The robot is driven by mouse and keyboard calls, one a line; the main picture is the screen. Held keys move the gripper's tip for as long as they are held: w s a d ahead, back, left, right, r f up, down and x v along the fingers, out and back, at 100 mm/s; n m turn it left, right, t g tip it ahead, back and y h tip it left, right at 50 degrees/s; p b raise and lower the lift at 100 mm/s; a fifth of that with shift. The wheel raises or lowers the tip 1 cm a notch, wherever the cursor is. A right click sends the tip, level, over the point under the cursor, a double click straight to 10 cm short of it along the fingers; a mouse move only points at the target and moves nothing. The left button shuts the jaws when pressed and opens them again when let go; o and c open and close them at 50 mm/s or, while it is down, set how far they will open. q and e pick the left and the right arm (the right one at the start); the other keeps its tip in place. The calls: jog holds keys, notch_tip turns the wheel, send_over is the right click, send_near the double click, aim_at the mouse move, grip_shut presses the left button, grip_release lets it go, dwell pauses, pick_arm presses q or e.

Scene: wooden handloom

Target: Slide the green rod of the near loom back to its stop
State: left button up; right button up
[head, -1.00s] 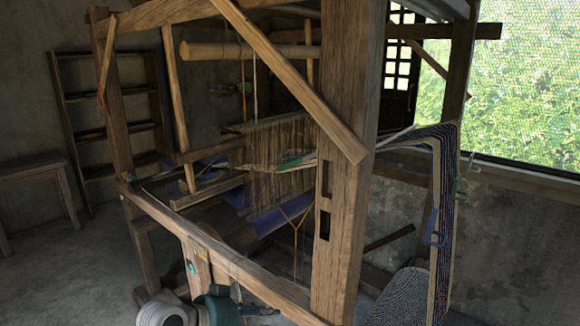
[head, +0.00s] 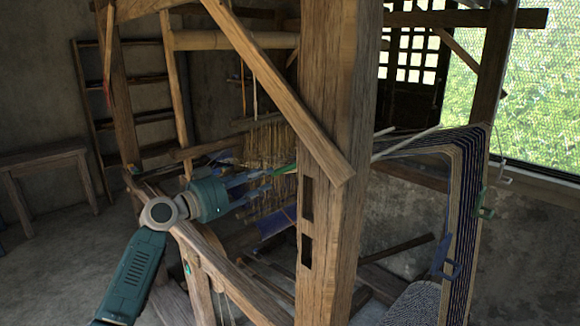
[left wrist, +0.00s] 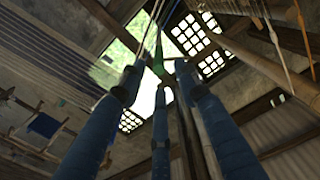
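The near loom (head: 338,120) is a dark wooden frame with a thick upright post in the middle of the head view. The green rod (head: 284,170) shows as a short green stretch beside the heddle strings (head: 268,143), left of that post; the post hides part of it. My left gripper (head: 262,178) reaches in over the loom's side beam, its blue fingers pointing right toward the green rod. Contact with the rod cannot be told. My right gripper is not in view.
The side beam (head: 240,280) runs below my left arm, and a diagonal brace (head: 275,80) crosses above. Striped warp threads (head: 465,170) hang over the right end. A shelf rack (head: 130,115) and small table (head: 45,160) stand at the left; the floor there is clear.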

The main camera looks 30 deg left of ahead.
aim_at(275, 172)
pick_arm(q)
jog(key=p+x, duration=0.2)
jog(key=x, duration=0.3)
jog(key=shift+w+d+r, duration=0.15)
jog(key=shift+w+d, duration=0.05)
jog(key=x, duration=0.2)
jog(key=p+x, duration=0.1)
jog(key=x, duration=0.1)
jog(key=shift+f, duration=0.25)
jog(key=shift+c, duration=0.4)
grip_shut()
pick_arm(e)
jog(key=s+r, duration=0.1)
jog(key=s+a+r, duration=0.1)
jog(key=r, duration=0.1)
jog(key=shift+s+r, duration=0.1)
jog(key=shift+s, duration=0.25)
